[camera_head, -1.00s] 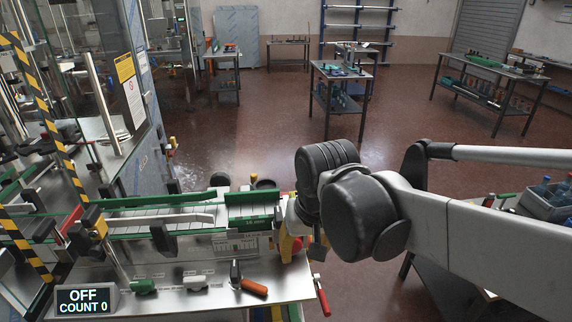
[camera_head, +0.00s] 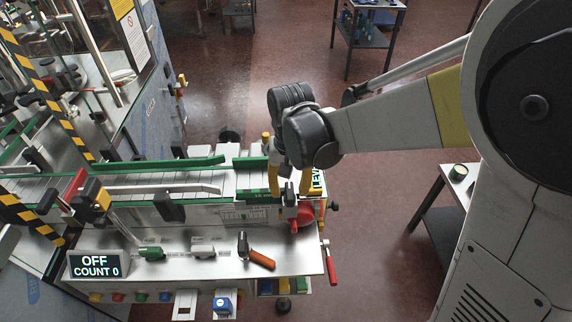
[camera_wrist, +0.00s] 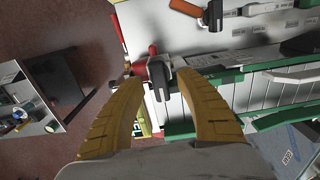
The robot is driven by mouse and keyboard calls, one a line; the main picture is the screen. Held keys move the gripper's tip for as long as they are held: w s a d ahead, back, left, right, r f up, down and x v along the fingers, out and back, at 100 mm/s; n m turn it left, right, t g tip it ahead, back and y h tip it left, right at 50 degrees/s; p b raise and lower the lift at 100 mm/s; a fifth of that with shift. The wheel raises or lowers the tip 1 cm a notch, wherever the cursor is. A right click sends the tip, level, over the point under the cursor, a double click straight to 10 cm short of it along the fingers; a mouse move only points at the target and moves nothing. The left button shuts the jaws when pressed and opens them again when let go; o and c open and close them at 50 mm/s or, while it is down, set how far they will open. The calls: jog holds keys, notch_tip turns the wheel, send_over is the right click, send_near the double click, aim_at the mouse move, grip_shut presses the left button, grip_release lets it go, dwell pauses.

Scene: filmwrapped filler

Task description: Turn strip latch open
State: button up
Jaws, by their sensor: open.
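A small latch with a dark grey, block-like lever (camera_wrist: 160,74) stands at the end of the green-edged conveyor, and it also shows in the head view (camera_head: 291,205). A red round part (camera_head: 302,219) sits beside it. My gripper (camera_head: 291,188) points down over this latch with its yellow fingers spread. In the wrist view my gripper (camera_wrist: 159,82) has one finger on each side of the lever, with gaps visible. I cannot tell whether either finger touches it. The latch's lower part is partly hidden.
An orange-handled tool (camera_head: 257,256) lies on the metal bench (camera_head: 185,268), near green and white knobs. A display (camera_head: 96,264) reads OFF, COUNT 0. A red-handled tool (camera_head: 328,262) hangs at the bench's right edge.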

jog(key=shift+f, duration=0.85)
grip_shut()
